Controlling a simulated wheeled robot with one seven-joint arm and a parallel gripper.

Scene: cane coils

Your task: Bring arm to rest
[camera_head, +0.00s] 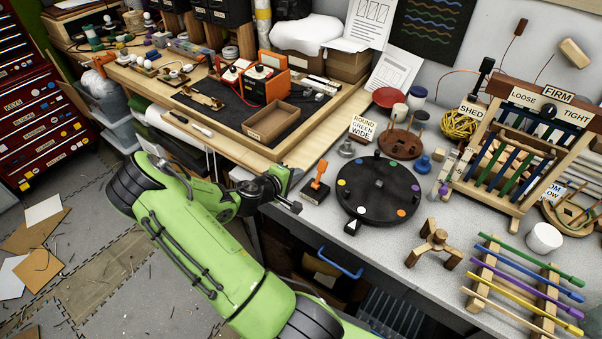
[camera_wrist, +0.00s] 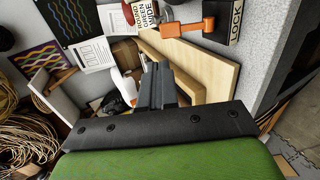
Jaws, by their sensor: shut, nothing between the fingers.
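My green arm reaches up from the bottom of the head view and bends back at the left. My gripper (camera_head: 296,207) is at its end, just off the front edge of the grey worktop (camera_head: 330,222). It points right and is close to the orange-handled lever on a black block (camera_head: 316,186), with a small gap between them. In the wrist view, my gripper (camera_wrist: 158,68) shows its dark fingers together and empty. The orange lever with the LOCK label (camera_wrist: 207,25) stands above them there. Nothing hangs from the gripper.
A black round turntable (camera_head: 378,190) with coloured dots stands right of the lever. A wooden three-legged stand (camera_head: 434,243) and a rack of coloured rods (camera_head: 525,285) lie further right. The floor at left holds scattered sheets.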

